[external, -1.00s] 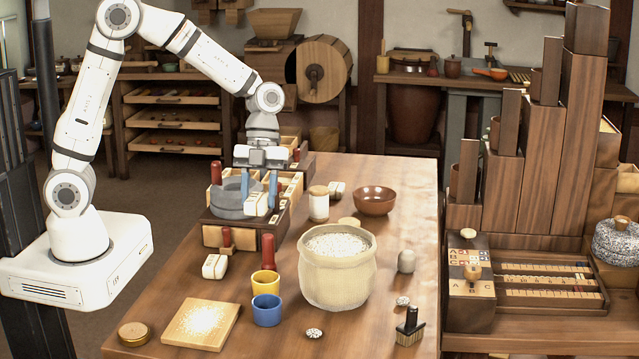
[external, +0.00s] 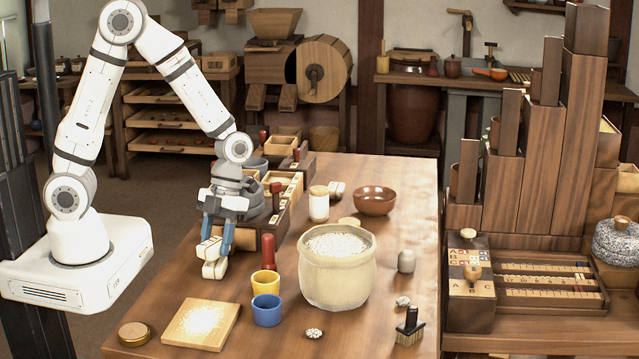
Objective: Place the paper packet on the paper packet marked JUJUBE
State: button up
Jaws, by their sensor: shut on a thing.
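My gripper (external: 217,244) has blue fingers that point down at the table's left edge. It is shut on a pale paper packet (external: 209,250). A second pale paper packet (external: 214,268) lies on the table right below the held one. The held packet is at or just above the top of the lower packet; I cannot tell if they touch. No lettering on either packet is readable at this size, so the mark JUJUBE cannot be made out.
A red-handled tool (external: 268,251), a yellow cup (external: 265,283) and a blue cup (external: 267,310) stand to the right of the packets. A wooden compartment box (external: 272,222) with a grey quern is behind. A square board (external: 201,325) lies in front.

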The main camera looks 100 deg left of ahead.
jog(key=shift+f, duration=0.75)
jog(key=shift+f, duration=0.15)
jog(key=o, duration=1)
